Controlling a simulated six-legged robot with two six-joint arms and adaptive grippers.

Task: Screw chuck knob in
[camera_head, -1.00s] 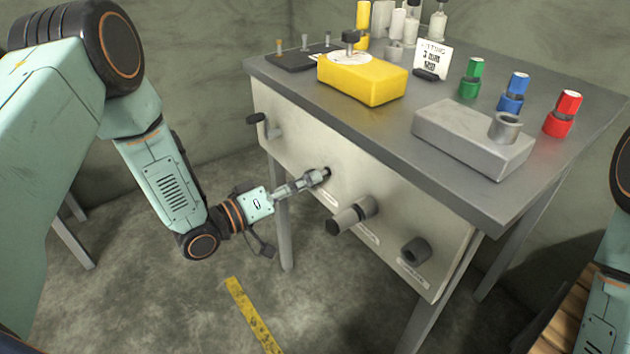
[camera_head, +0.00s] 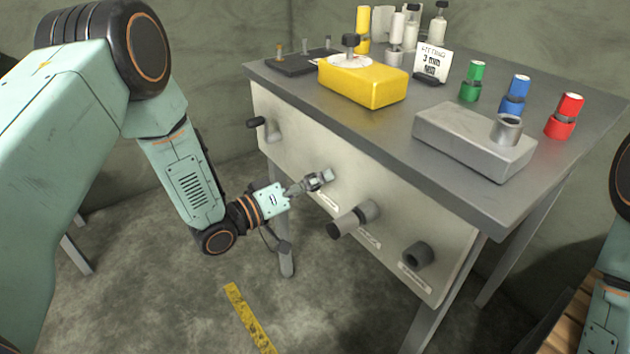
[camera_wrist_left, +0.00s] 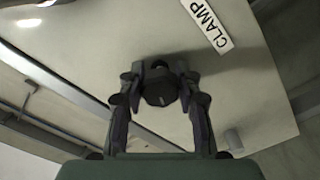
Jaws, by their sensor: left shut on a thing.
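My left gripper (camera_head: 322,179) is at the pale front panel (camera_head: 285,125) of the workbench, with its arm coming in from the left. In the left wrist view its two fingers (camera_wrist_left: 160,98) are shut around a dark round knob (camera_wrist_left: 160,87) with a small pale mark on its face. A white label reading CLAMP (camera_wrist_left: 208,24) is on the panel beside it. In the head view the fingers mostly hide this knob. I cannot tell how deep the knob sits. My right gripper is out of view; only part of that arm shows at the right edge.
The panel also carries a dark-tipped knob (camera_head: 350,222), a dark ring (camera_head: 417,254) and a small lever (camera_head: 262,125). On the bench top stand a yellow block (camera_head: 362,84), a grey block (camera_head: 470,140) and green, blue and red containers. The floor in front is clear.

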